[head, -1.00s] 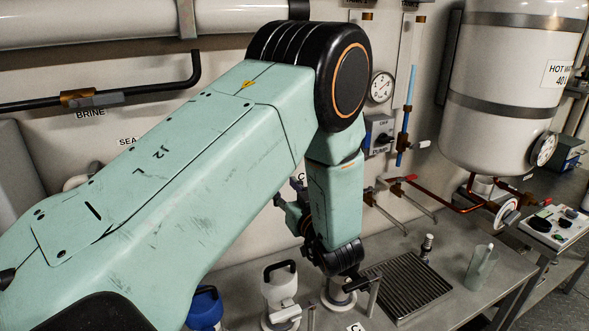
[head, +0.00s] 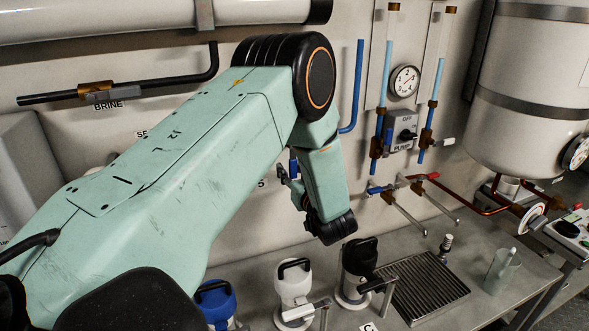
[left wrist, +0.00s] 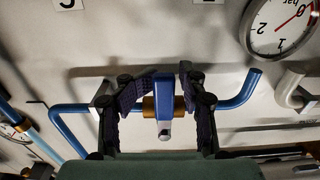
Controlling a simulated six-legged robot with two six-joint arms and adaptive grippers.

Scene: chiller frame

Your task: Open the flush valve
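A blue valve lever (left wrist: 164,92) on a brass body (left wrist: 149,106) sits in a blue pipe (left wrist: 236,92) on the wall in the left wrist view. My left gripper (left wrist: 165,100) is open, one dark finger on each side of the lever, with narrow gaps. In the head view my left gripper (head: 288,176) is at the wall, partly hidden by my arm. The pipe's bent end (head: 356,90) shows to its right, and most of the valve is hidden. No flush label is readable. My right gripper is not in view.
A pressure gauge (head: 404,81) and a pump switch (head: 402,130) are right of my arm. Blue (head: 214,302), white (head: 293,288) and black-topped (head: 357,268) containers stand on the counter below, beside a drain grate (head: 430,288). A brine valve (head: 97,90) is at upper left.

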